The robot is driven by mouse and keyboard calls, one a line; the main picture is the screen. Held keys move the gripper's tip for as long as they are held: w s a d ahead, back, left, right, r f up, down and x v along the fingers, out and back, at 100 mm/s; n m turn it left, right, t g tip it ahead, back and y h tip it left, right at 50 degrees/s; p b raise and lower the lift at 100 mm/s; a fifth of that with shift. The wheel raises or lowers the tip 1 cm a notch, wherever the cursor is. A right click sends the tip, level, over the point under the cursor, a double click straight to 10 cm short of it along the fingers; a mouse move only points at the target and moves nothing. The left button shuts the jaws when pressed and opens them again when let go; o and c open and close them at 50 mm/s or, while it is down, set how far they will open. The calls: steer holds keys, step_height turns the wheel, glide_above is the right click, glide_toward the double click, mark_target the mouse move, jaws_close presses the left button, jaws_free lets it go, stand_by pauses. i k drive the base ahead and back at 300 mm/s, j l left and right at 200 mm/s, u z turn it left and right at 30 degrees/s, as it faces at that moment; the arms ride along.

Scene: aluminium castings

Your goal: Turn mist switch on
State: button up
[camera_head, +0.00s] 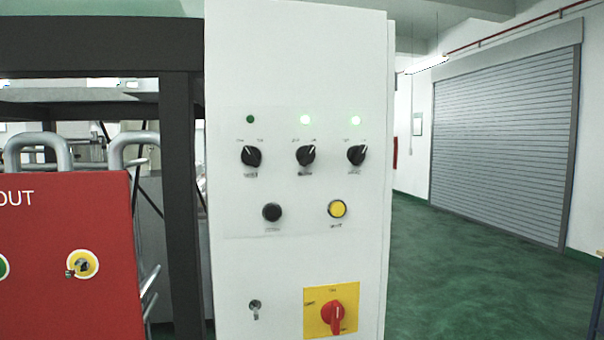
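A white control cabinet (285,60) stands upright in the middle of the head view. Three black rotary switches sit in a row on its panel: a left one (251,156), a middle one (305,155) and a right one (356,154). The labels are too small to read, so I cannot tell which is the mist switch. The lamp above the left switch (250,119) is dark green. The left knob's pointer slants to the upper left; the other two slant to the upper right. My gripper is not in view.
Below are a black button (272,212), a yellow button (337,209), a key switch (255,306) and a red rotary handle (334,316) on a yellow plate. A red box (70,250) and dark frame (180,200) stand left. Green floor (450,280) is open at right.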

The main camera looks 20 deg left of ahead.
mark_target(250, 155)
steer(key=u, duration=1.35)
steer(key=j+z, duration=0.3)
steer(key=j, duration=0.15)
